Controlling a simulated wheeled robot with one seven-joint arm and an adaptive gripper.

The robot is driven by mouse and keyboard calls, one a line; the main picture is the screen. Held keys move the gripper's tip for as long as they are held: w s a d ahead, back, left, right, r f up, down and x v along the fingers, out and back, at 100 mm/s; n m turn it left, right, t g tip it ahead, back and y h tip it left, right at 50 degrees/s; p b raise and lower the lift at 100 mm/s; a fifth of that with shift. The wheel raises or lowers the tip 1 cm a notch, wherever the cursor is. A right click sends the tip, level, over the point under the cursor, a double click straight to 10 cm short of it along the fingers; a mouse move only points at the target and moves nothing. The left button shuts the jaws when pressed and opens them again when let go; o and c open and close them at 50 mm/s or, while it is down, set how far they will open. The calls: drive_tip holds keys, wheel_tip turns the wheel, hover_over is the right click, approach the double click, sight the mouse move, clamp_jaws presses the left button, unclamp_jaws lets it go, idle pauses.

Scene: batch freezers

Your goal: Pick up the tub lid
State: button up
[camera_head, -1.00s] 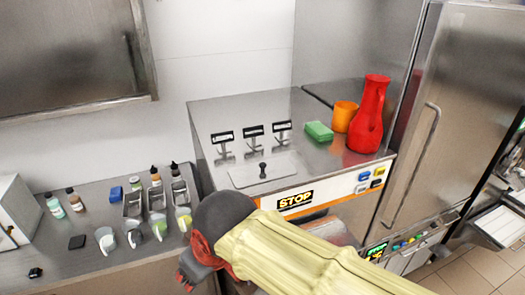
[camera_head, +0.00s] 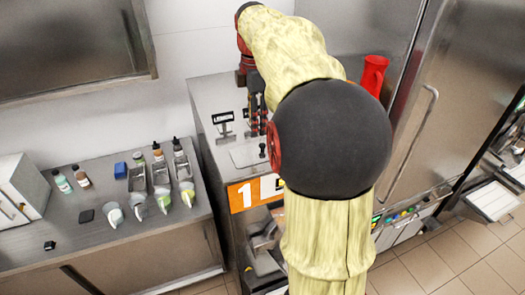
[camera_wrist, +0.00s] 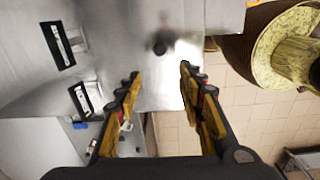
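The tub lid (camera_head: 242,158) is a flat steel plate with a black knob, lying on top of the batch freezer. My arm covers its right part in the head view. In the wrist view its black knob (camera_wrist: 160,44) shows just beyond the gap between my fingertips. My gripper (camera_wrist: 160,73) is open with nothing between its fingers. In the head view it points down over the freezer top behind the knob, largely hidden by my arm; whether it touches anything there cannot be told.
A flavour sign (camera_head: 223,117) stands on a holder behind the lid. A red jug (camera_head: 373,73) stands to the right, partly hidden. A side counter (camera_head: 90,245) at left holds steel tubs, scoops and bottles. A steel cabinet (camera_head: 455,90) stands at right.

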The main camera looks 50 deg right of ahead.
drive_tip(key=shift+s+d+f+n, duration=0.1)
drive_tip(key=shift+d+f+n, duration=0.05)
drive_tip(key=shift+d, duration=0.35)
drive_tip(key=shift+s+d+f+n, duration=0.1)
drive_tip(key=shift+d+n, duration=0.05)
drive_tip(key=shift+d, duration=0.35)
drive_tip(key=shift+s+f+p, duration=0.15)
drive_tip(key=shift+f+p, duration=0.25)
drive_tip(key=shift+f, duration=1.5)
drive_tip(key=shift+s+f+p, duration=0.15)
drive_tip(key=shift+f+p, duration=0.25)
drive_tip(key=shift+f, duration=1.45)
drive_tip(key=shift+c, duration=0.4)
clamp_jaws()
